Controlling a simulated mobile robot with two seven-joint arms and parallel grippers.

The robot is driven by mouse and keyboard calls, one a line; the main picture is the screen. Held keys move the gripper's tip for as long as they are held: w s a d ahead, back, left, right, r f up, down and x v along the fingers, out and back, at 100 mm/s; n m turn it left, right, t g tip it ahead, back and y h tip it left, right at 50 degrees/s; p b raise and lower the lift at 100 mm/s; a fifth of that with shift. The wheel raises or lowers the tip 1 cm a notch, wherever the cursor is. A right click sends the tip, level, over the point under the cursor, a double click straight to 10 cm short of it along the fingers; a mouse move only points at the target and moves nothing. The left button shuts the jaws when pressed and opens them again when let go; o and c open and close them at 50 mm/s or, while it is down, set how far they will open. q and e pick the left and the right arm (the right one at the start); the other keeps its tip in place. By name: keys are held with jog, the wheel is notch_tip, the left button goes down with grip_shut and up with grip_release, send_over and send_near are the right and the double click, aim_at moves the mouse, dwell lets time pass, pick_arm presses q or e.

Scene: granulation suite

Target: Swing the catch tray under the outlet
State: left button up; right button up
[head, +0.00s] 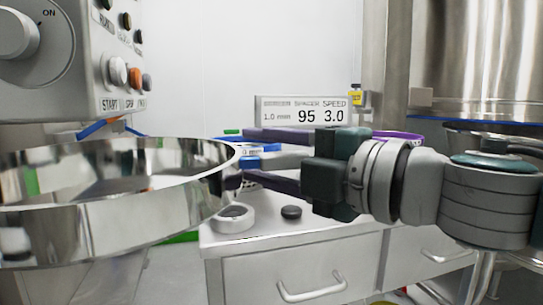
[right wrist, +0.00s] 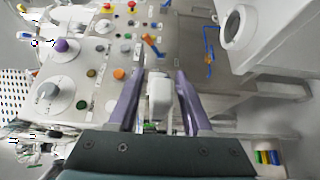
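A wide, shiny round steel pan (head: 120,225), which looks like the catch tray, fills the left of the head view; its left side is cut off. My right gripper (head: 238,160) comes in from the right at its rim. Its two purple fingers are apart, one above and one below a pale grey bar (head: 290,159) that looks like the tray's handle. In the right wrist view a pale block (right wrist: 160,95) lies between the fingers, with narrow gaps beside it. I cannot make out the outlet. My left gripper is not in view.
A control panel (head: 60,85) with dial and buttons stands at upper left. A sign reading 95 and 3.0 (head: 305,112) stands behind my gripper. A white bench (head: 290,240) below holds a white ring (head: 233,218) and a black knob (head: 291,212). A steel vessel (head: 480,60) is at upper right.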

grip_shut()
dwell(1.2)
